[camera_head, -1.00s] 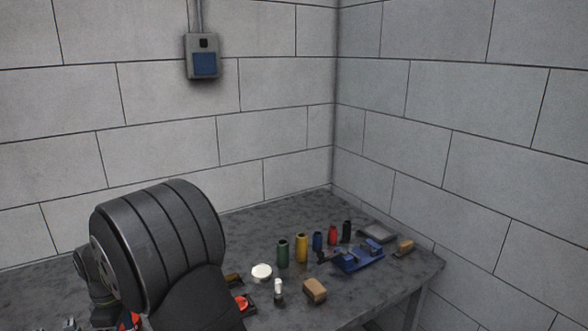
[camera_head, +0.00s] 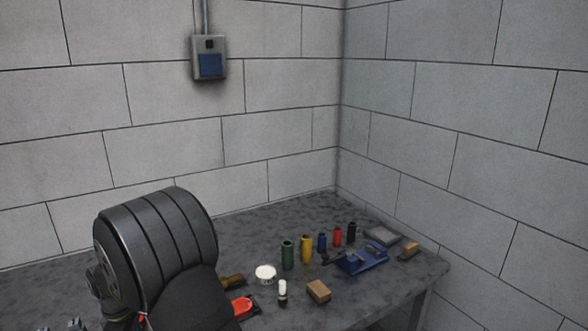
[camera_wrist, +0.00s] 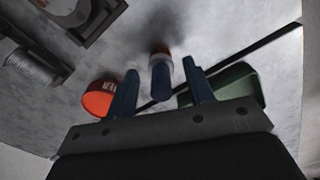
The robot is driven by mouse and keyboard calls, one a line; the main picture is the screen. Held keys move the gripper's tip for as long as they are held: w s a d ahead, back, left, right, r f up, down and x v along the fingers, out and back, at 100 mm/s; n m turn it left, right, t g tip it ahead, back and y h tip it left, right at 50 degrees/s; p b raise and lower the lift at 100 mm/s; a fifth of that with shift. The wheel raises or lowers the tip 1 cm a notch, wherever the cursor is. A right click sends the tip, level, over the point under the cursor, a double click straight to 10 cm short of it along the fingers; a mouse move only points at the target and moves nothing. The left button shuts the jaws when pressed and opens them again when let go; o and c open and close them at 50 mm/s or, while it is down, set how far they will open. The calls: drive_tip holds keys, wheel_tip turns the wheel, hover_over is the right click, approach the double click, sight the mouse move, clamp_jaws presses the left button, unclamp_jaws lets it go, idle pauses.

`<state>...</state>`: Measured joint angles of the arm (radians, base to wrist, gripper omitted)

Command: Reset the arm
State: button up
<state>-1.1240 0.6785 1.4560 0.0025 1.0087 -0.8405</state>
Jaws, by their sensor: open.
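My gripper (camera_wrist: 163,88) shows in the wrist view as two blue fingers spread apart on a dark grey mount. A short blue, white and reddish cylinder (camera_wrist: 160,72) appears in the gap between the fingers. I cannot tell how far beyond the fingertips it is, and nothing looks clamped. A red round piece with lettering (camera_wrist: 97,100) is beside the left finger, and a dark green tray-like piece (camera_wrist: 235,88) is behind the right finger. In the head view my black arm covers the lower left, and the fingers cannot be made out there.
The grey workbench (camera_head: 300,220) stands in the wall corner. It carries a row of coloured cylinders (camera_head: 306,248), a blue fixture (camera_head: 362,261), a white round piece (camera_head: 265,273), a brown block (camera_head: 318,291) and a red piece (camera_head: 242,305). A wall box (camera_head: 209,58) hangs above.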

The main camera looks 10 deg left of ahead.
drive_tip(key=r, duration=0.3)
drive_tip(key=shift+w+d+r, duration=0.25)
drive_tip(key=shift+d, duration=0.1)
drive_tip(key=w+d+r, duration=0.6)
drive_tip(key=d+r, duration=0.1)
drive_tip(key=d, duration=0.3)
drive_tip(key=w+d+f+m+y, duration=0.1)
drive_tip(key=w+d+m+y, duration=0.1)
drive_tip(key=w+d+m, duration=0.3)
drive_tip(key=w+d+f+m+g+y, duration=0.1)
drive_tip(key=w+d+m, duration=0.4)
drive_tip(key=w+m, duration=0.6)
drive_tip(key=shift+w+d+f+y, duration=0.4)
drive_tip(key=shift+w+f, duration=0.05)
drive_tip(key=s+a+r+n+h, duration=0.2)
drive_tip(key=s+a+n+h, duration=0.1)
drive_tip(key=s+a+n, duration=0.6)
drive_tip(key=shift+s+a+n+h, duration=0.3)
drive_tip(key=shift+s+n, duration=1.4)
drive_tip(key=shift+s, duration=0.45)
